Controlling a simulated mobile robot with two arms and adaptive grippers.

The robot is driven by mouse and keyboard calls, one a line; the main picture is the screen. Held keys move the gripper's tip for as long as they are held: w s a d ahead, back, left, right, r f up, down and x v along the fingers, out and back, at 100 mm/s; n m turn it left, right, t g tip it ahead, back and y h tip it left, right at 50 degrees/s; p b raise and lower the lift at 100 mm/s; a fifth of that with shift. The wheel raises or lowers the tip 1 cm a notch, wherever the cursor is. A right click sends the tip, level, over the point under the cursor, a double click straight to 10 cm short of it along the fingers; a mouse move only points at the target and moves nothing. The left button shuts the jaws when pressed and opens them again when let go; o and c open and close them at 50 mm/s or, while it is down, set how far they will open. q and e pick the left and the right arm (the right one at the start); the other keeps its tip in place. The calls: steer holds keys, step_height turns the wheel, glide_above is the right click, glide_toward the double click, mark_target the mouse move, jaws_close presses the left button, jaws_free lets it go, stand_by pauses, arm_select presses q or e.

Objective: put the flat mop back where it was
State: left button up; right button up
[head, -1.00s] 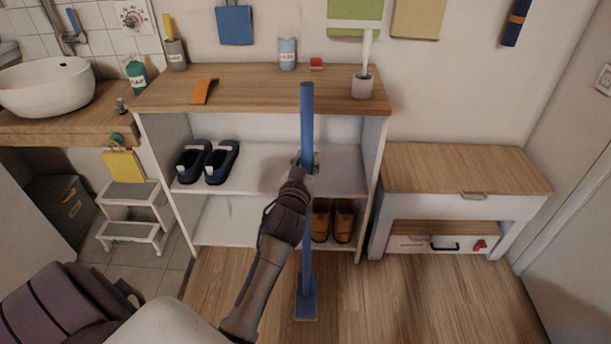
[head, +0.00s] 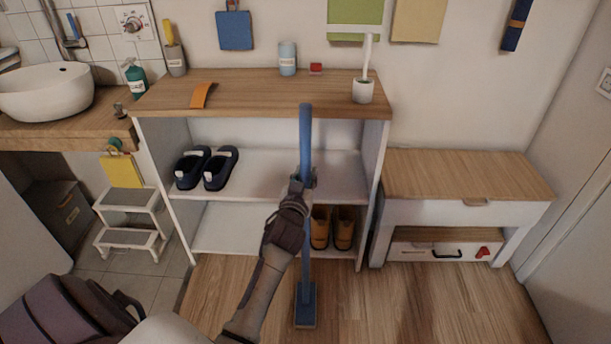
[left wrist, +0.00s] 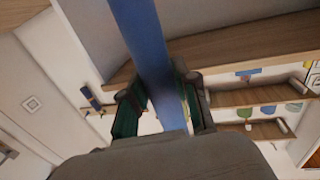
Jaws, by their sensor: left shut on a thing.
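The flat mop is blue, with a long upright handle (head: 305,140) and a flat head (head: 305,305) low over the wooden floor. I cannot tell whether the head touches the floor. My left gripper (head: 304,180) is shut on the handle at about mid-height, in front of the shoe shelf. In the left wrist view the handle (left wrist: 143,40) passes between the gripper's fingers (left wrist: 165,105). My right gripper is not in view.
An open shelf unit (head: 250,93) stands behind the mop, with dark shoes (head: 206,168) and tan boots (head: 332,228). A bench (head: 465,177) stands to the right. A step stool (head: 130,200) and a washbasin (head: 45,92) are at the left. Floor at front right is clear.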

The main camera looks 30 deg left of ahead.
arm_select(q)
steer(key=o, duration=0.4)
steer(key=shift+f, duration=0.1)
steer(key=o, duration=0.4)
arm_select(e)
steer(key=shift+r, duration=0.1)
arm_select(q)
steer(key=shift+r, duration=0.2)
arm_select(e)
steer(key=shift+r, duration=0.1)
